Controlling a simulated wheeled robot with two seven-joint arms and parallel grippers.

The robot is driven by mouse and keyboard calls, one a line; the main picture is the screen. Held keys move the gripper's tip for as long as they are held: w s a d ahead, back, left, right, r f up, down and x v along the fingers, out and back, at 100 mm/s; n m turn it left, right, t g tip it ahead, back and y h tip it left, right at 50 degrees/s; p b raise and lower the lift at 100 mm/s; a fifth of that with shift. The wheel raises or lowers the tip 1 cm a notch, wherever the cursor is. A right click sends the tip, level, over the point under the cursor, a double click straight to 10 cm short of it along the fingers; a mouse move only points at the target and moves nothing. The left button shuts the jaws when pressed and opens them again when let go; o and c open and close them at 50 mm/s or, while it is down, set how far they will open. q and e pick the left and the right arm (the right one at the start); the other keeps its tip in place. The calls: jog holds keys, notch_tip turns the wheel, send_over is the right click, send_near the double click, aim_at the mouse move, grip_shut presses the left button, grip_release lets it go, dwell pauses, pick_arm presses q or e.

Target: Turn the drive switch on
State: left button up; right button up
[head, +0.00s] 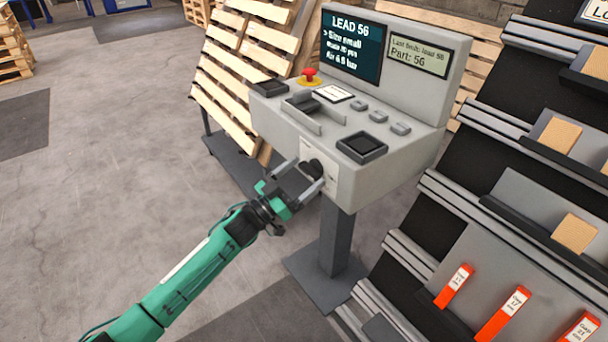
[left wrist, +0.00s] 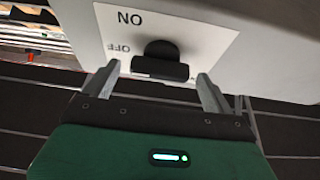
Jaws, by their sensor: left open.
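The drive switch (head: 312,168) is a black knob on a white label plate on the front face of the grey console (head: 370,186). In the left wrist view the drive switch (left wrist: 160,62) shows upside down, with ON and OFF printed on the plate beside it. Its grip bar lies level across that view; I cannot tell for certain which setting it points to. My left gripper (head: 299,178) is open in front of the switch. In the left wrist view its fingers (left wrist: 158,88) stand on either side of the knob, with gaps. My right gripper is not in view.
The console top carries a red emergency button (head: 309,75), several grey buttons, a slot and black trays. Its screen (head: 352,45) reads LEAD 56. A sloped rack (head: 480,210) with blocks and orange-labelled parts stands close on the right. Wooden pallets (head: 236,80) lean behind left.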

pick_arm(q)
jog(key=shift+w+d+r, duration=0.15)
jog(key=shift+w+d, duration=0.1)
jog(key=shift+d, duration=0.1)
jog(key=shift+c, duration=0.2)
jog(key=c, duration=0.9)
jog(key=shift+c, duration=0.2)
